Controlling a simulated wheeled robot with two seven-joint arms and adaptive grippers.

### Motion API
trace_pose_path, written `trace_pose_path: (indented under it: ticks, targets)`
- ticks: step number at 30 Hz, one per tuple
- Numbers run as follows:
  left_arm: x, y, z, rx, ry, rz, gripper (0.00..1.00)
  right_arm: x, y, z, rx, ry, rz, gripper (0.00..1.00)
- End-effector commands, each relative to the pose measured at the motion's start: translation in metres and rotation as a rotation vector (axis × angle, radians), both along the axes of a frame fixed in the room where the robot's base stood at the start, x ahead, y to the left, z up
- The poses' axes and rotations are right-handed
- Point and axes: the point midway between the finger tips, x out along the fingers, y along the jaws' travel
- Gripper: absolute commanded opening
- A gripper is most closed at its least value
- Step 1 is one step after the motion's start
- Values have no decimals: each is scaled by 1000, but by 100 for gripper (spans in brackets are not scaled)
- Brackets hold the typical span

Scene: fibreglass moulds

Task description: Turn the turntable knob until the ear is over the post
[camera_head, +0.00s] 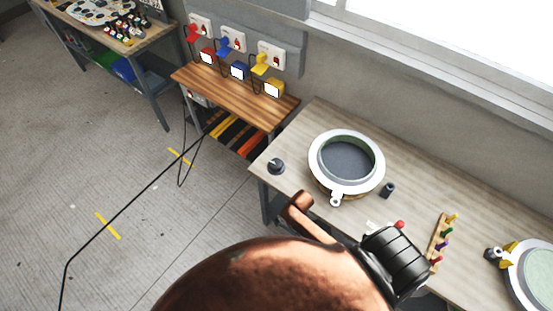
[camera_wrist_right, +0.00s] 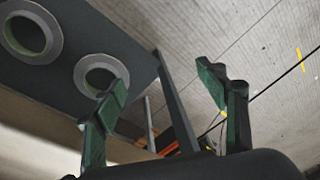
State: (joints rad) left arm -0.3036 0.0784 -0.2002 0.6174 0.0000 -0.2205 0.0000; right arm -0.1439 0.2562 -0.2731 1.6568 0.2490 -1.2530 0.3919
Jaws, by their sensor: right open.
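The turntable (camera_head: 316,163) carries a white-rimmed round mould with a grey inside, on the pale wooden bench. Its small ear (camera_head: 336,199) sticks out at the near side. A short dark post (camera_head: 388,190) stands to the right of the ear, clearly apart from it. The black knob (camera_head: 276,166) with a light mark sits left of the turntable near the bench's left end. My right gripper (camera_wrist_right: 163,80) shows in the right wrist view, its green-padded fingers wide apart with nothing between them.
My copper-coloured arm covers the bottom middle of the head view. A peg rack (camera_head: 438,243) and a second mould (camera_head: 514,280) are on the bench's right. A small wooden table (camera_head: 228,90) with coloured plugs stands behind left. The wrist view shows a dark panel (camera_wrist_right: 75,45) with two pale rings.

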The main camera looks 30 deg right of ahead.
Motion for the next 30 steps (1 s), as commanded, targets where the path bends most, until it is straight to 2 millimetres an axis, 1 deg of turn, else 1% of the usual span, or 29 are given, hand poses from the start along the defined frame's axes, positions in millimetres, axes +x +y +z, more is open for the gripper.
trace_pose_path:
  ticks: [1, 3, 4, 6, 9, 14, 17, 20, 22, 24, 27, 30]
  targets:
    - [1, 0, 8, 0, -1, 0, 38, 9, 4, 24, 7, -6, 1, 66]
    - [2, 0, 15, 0, -2, -1, 38, 22, 10, 51, 17, -1, -8, 66]
    - [3, 0, 17, 1, -3, -1, 38, 28, 12, 60, 22, 6, -15, 66]
    - [4, 1, 19, 0, -5, -1, 38, 39, 15, 70, 29, 23, -35, 66]
    - [4, 1, 22, 2, -5, -2, 38, 53, 17, 79, 37, 46, -67, 66]
    - [7, 2, 25, 1, -9, -2, 38, 78, 16, 92, 40, 80, -125, 66]
    - [8, 1, 28, 1, -10, -2, 38, 97, 13, 103, 37, 102, -170, 66]
    - [8, 1, 31, 1, -10, -2, 38, 121, 5, 117, 28, 130, -238, 66]
    - [8, 1, 33, 1, -10, -2, 38, 143, -6, 130, 17, 151, -309, 66]
    - [8, 1, 33, 2, -10, -2, 38, 168, -23, 143, 3, 173, -406, 66]
    - [7, 2, 33, 2, -10, -2, 38, 199, -48, 160, -9, 192, -549, 66]
    - [8, 2, 33, 2, -10, -2, 38, 219, -67, 175, -14, 201, -656, 66]
